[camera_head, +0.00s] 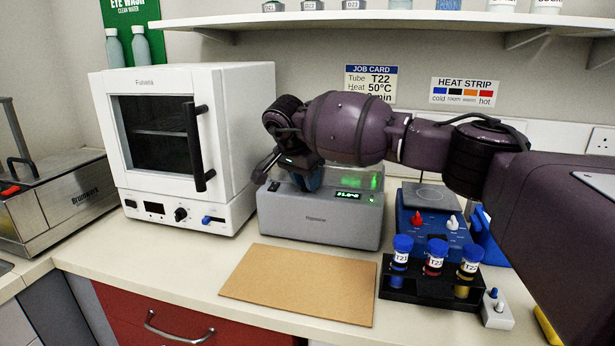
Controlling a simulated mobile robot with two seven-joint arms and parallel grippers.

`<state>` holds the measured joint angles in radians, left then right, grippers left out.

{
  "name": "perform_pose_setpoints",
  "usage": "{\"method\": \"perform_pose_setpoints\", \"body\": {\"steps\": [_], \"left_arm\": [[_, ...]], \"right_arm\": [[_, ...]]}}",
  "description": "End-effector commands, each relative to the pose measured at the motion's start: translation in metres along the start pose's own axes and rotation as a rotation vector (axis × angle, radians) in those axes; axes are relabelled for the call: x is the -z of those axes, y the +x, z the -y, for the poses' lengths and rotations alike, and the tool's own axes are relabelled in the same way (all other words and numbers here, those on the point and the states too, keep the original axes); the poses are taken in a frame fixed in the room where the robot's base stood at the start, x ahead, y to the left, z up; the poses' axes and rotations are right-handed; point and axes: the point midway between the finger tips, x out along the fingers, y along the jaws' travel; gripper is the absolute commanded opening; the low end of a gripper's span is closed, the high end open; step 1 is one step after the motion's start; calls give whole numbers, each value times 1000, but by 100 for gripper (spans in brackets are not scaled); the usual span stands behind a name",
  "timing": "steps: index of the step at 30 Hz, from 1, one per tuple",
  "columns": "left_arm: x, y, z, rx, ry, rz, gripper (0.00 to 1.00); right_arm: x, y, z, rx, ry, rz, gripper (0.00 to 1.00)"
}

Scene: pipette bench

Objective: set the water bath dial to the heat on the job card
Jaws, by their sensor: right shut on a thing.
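The grey bench unit with a lit display, which I take for the water bath (318,222), stands at the middle of the bench. Its green display (348,195) seems to read about 35; the digits are small. My left gripper is out of view.
A white oven (232,130) stands close on the left, beyond it a metal box (72,205). A tan board (300,284) lies in front. A rack (428,291) of capped tubes and a blue device (408,216) stand right. A heat strip (465,92) hangs behind.

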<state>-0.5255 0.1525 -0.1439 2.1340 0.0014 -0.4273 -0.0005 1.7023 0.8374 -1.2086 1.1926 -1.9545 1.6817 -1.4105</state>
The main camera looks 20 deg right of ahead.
Motion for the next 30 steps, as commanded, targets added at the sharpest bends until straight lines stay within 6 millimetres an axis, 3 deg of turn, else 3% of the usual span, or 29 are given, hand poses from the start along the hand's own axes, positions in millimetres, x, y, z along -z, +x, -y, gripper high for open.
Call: {"method": "perform_pose_setpoints", "body": {"steps": [21,22,24,26,30], "left_arm": [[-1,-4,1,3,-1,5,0],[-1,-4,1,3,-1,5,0],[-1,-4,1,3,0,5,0],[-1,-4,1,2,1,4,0],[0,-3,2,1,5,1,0]], "right_arm": [[1,-1,0,-37,93,0,5],[1,-1,0,-37,93,0,30],[1,-1,0,-37,93,0,41],[0,-1,0,-37,93,0,50],[0,-1,1,-36,93,0,52]]}}
